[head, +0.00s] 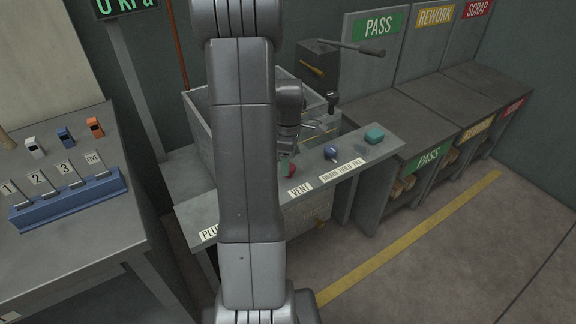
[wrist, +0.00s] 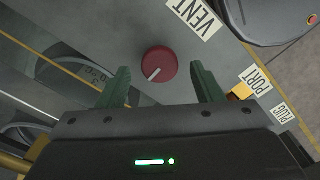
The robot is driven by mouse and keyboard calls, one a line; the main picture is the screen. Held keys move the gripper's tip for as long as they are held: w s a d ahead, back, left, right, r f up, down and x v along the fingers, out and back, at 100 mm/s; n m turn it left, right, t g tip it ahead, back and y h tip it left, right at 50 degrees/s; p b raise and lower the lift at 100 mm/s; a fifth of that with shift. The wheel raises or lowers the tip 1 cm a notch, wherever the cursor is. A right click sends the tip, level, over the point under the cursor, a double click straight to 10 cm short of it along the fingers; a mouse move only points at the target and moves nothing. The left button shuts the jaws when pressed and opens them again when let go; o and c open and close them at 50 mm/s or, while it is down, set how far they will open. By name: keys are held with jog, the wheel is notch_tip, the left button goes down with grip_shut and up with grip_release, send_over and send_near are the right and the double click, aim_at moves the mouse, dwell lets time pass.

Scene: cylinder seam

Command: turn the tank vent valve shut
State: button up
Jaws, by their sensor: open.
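The vent valve is a round red knob (wrist: 158,64) with a white line on its face, beside the VENT label (wrist: 195,17) in the wrist view. The line points to the lower left there. My gripper (wrist: 163,80) is open, its two green fingers apart, with the knob centred between and slightly beyond the fingertips. No contact with the knob shows. In the head view a little of the red knob (head: 289,170) shows beside my arm, close to the VENT label (head: 300,188). My arm hides most of my gripper there.
A blue knob (head: 331,152) and a teal block (head: 374,136) sit farther right on the ledge. The open grey tank (head: 198,106) stands behind my arm. A yellow part (wrist: 241,90) is near the PORT label (wrist: 257,81). A blue numbered rack (head: 70,203) is on the left table.

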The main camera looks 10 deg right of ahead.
jog(key=shift+f, duration=1.15)
jog(key=c, duration=1)
jog(key=shift+o, duration=0.3)
